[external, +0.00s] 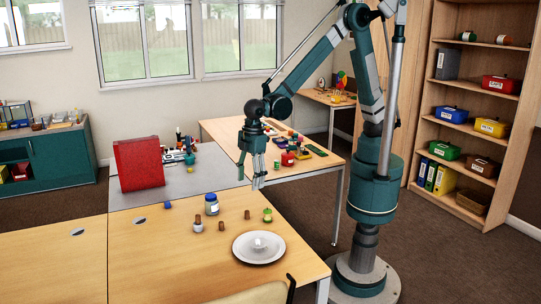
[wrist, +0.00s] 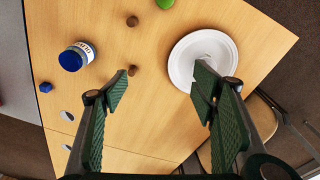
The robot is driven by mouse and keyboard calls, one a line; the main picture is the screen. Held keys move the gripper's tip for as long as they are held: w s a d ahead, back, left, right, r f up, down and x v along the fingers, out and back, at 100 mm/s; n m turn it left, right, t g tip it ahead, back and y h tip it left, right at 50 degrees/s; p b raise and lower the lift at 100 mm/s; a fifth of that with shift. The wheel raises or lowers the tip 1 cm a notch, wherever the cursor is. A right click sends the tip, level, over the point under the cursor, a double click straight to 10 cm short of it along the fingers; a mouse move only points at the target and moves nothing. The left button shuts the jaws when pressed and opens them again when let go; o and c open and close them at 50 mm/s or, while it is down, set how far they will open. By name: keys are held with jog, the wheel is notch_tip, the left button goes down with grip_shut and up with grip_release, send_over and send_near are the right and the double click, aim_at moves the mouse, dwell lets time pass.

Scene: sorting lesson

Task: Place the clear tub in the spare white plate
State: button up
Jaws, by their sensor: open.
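A small pale, see-through-looking tub (external: 260,243) sits on the white plate (external: 240,250) near the table's front right corner. In the wrist view the plate (wrist: 181,60) is at upper right, and the tub on it is partly hidden behind the right finger. My gripper (external: 258,182) is open and empty, well above the table and behind the plate in the external view. In the wrist view its fingers (wrist: 160,82) are spread wide, with bare table between them.
A jar with a blue lid (external: 211,204), brown pieces (external: 247,215), a green piece (external: 267,215) and a blue cube (external: 168,205) stand around on the table. A red box (external: 139,163) stands on the grey table behind. The table's left front is clear.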

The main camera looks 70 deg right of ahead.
jog(key=w+d+r+m+t, duration=0.15)
jog(key=d+r, duration=0.35)
jog(key=d, duration=0.5)
jog(key=w+d+r+m, duration=0.2)
jog(key=d+r, duration=0.2)
jog(key=d, duration=0.6)
jog(key=w+d+r+m+t, duration=0.15)
jog(key=d+r, duration=0.35)
jog(key=d, duration=0.6)
jog(key=s+d+r+m+t, duration=0.1)
jog(key=s+d+m, duration=0.3)
jog(key=d, duration=1)
jog(key=s+d+r+m+t+h, duration=0.1)
jog(key=s+d+m, duration=0.3)
jog(key=d, duration=1)
jog(key=s+t, duration=0.1)
jog(key=s, duration=0.2)
jog(key=shift+s+d, duration=0.25)
jog(key=shift+s, duration=0.1)
